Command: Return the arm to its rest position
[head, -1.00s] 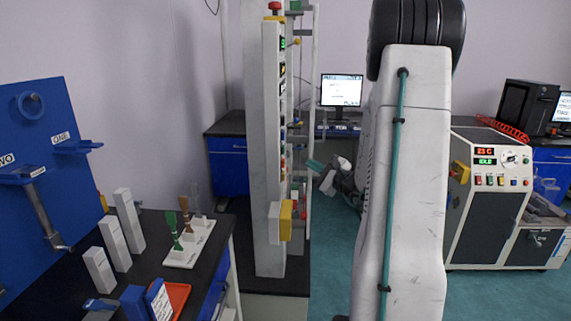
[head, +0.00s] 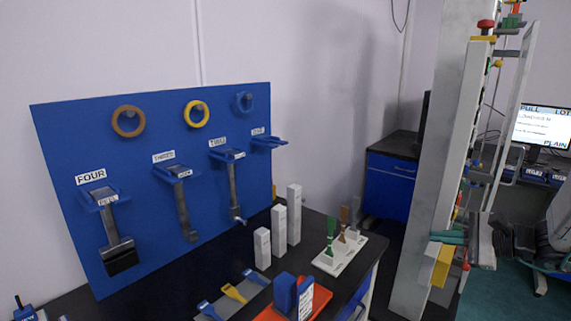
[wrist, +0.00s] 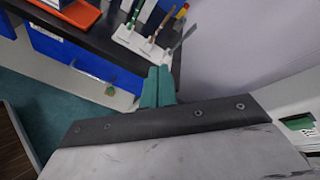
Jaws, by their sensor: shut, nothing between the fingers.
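My gripper (head: 447,238) shows at the right of the head view. Its teal fingers point left, in front of the tall grey machine column (head: 432,170) and just above a yellow block (head: 442,266); I cannot tell the gap between them. In the wrist view the gripper (wrist: 158,75) has its two teal fingers side by side, shut and empty. Beyond the fingertips lie the black bench top (wrist: 85,30) and a white stand (wrist: 140,42) with small coloured pieces.
A blue board (head: 150,125) with rings and hanging tools stands at the left. The dark bench (head: 345,262) holds white blocks (head: 279,228), the stand and an orange tray (head: 275,312). A blue cabinet (head: 388,190) and a monitor (head: 540,126) are behind. Green floor lies at lower right.

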